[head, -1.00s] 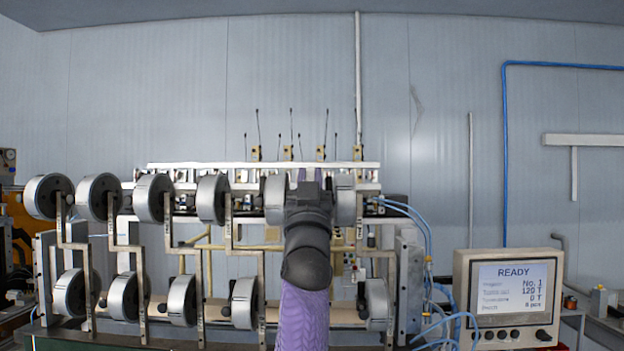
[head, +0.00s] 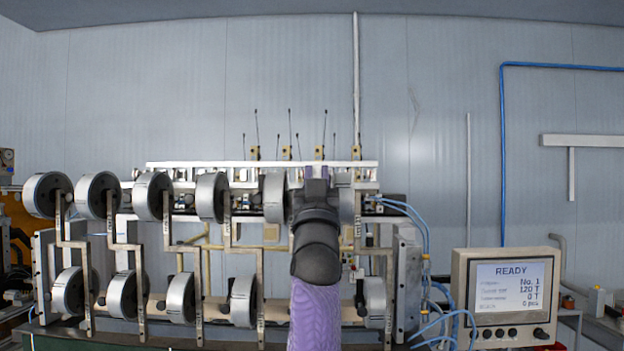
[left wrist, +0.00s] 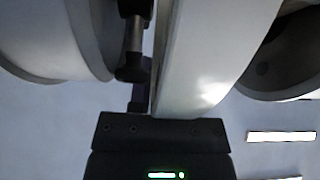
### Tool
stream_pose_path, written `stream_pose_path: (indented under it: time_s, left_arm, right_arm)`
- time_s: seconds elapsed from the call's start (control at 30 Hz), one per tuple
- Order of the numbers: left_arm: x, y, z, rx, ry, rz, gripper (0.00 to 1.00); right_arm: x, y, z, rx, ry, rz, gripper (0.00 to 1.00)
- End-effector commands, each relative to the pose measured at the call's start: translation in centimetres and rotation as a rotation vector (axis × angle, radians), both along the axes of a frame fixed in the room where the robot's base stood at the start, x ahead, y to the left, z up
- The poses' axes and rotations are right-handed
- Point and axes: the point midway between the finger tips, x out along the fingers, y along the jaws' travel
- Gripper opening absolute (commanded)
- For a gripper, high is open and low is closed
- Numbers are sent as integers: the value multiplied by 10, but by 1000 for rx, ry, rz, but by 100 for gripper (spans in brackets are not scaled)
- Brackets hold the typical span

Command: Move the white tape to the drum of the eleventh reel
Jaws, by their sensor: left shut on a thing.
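My left gripper (head: 318,182) reaches up from below to the upper row of the winder, between the fifth upper reel (head: 274,198) and the sixth upper reel (head: 346,205). In the left wrist view, the dark gripper body (left wrist: 160,145) lies close below a broad pale reel (left wrist: 210,50). I cannot make out the tape clearly there. No reel number is readable, so I cannot tell which is the eleventh. My right gripper is out of view.
More grey reels stand in the upper row and lower row (head: 182,297), with upright metal brackets (head: 206,275) between them. My arm covers part of the lower row. A control screen (head: 508,288) reading READY stands at the right, with blue hoses (head: 425,232) beside the winder.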

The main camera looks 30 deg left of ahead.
Motion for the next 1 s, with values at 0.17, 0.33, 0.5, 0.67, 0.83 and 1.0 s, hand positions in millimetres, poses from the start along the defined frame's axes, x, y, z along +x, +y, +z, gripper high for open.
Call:
stream_pose_path:
  time_s: [0.17,0.33,0.5,0.67,0.83,1.0]
  left_arm:
    - [3,-6,0,1,-1,-3,0]
    - [6,-11,0,1,0,-5,0]
    - [8,-14,1,1,0,-2,0]
    - [11,-18,1,1,-1,-1,0]
    - [13,-22,1,1,0,-2,0]
    - [16,-27,1,2,0,-3,0]
  right_arm:
    - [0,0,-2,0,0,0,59]
    - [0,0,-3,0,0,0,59]
    - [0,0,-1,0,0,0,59]
    - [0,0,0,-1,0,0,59]
    - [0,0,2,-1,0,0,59]
    - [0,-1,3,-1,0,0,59]
